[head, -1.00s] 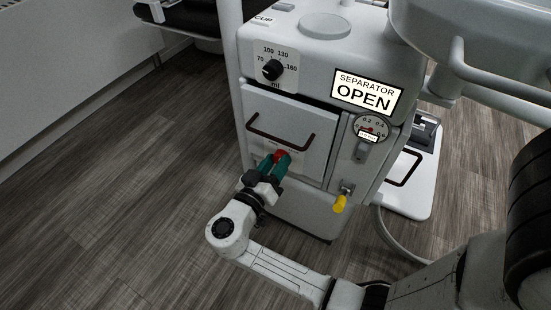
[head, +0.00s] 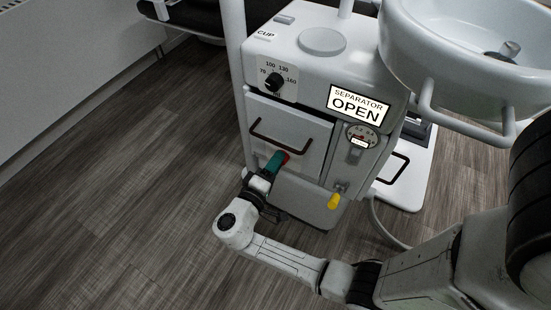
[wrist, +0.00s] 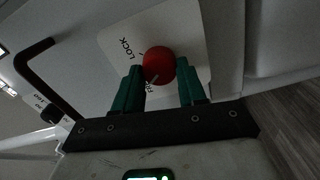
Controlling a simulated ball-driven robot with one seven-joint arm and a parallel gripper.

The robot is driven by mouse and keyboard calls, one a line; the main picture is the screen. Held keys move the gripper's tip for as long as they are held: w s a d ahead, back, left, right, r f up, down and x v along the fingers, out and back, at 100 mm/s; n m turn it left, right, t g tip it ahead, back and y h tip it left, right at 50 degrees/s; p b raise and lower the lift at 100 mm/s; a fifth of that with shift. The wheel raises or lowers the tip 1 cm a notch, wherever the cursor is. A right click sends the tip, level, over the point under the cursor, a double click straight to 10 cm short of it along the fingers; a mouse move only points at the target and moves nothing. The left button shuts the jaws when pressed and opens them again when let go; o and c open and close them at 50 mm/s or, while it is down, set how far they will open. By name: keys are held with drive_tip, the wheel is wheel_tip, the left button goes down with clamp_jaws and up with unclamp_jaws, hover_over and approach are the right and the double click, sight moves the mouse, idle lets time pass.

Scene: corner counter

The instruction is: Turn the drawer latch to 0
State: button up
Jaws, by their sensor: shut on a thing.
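The drawer latch is a round red knob (wrist: 159,65) with a pale pointer line, on a white plate (wrist: 185,32) marked "LOCK" and a second mark partly hidden. In the wrist view the pointer is aimed toward the partly hidden mark, away from "LOCK". My gripper (wrist: 162,82) has green fingers on both sides of the knob and is shut on it. In the head view my gripper (head: 278,161) reaches the lower part of the drawer front (head: 305,142), and only a bit of red (head: 286,156) shows past the fingers. The drawer looks shut.
A dark drawer handle (head: 281,142) sits just above my gripper. A white basin (head: 440,40) overhangs at right. Floor is clear at left.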

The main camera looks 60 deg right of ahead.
drive_tip(key=shift+n+p, duration=0.55)
drive_tip(key=shift+n, duration=0.45)
drive_tip(key=shift+f, duration=0.1)
drive_tip(key=o, duration=1.1)
drive_tip(key=shift+c, duration=0.2)
drive_tip(key=a, duration=1)
drive_tip(key=shift+s+a+p, duration=0.15)
drive_tip(key=shift+a+p, duration=0.25)
